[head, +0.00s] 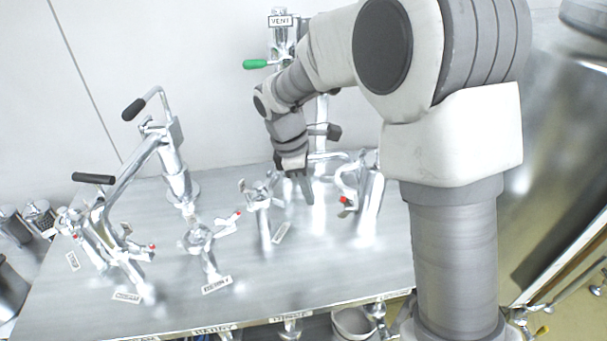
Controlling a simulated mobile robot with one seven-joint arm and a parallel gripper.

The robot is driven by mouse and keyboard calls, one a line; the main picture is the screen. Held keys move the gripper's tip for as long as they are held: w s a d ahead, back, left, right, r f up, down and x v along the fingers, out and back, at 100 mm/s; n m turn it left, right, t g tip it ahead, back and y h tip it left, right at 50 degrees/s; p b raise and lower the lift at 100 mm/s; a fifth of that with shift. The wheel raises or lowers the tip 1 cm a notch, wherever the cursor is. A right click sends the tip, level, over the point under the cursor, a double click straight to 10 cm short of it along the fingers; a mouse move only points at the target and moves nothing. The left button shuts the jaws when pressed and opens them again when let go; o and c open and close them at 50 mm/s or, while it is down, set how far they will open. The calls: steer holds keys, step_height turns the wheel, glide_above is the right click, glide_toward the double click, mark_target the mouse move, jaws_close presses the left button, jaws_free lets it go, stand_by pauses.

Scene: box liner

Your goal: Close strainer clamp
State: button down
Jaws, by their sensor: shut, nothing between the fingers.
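My gripper (306,190) points down over the metal bench, right of the middle of the fittings. Its fingers are together with nothing between them. Several steel clamps with small levers stand on the bench. One clamp (260,192) is just left of my gripper, with a small label at its foot. Another clamp (200,238) with a red-tipped lever is further left and nearer. The label texts are too small to read surely, so I cannot tell which is the strainer clamp. Whether my gripper touches the near clamp is unclear.
The steel bench (345,268) is bare at the front right. A black-handled pipe assembly (150,150) stands at the left. A vertical pipe marked VENT with a green handle (256,64) rises behind my arm. A steel cylinder (368,200) with a red-tipped part stands right of my gripper.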

mark_target(338, 187)
steer(key=d, duration=0.1)
steer(key=d+f, duration=0.1)
steer(key=d, duration=0.2)
steer(key=shift+s+d+f+p, duration=0.15)
steer(key=shift+d+f+p, duration=0.15)
steer(key=shift+f, duration=0.1)
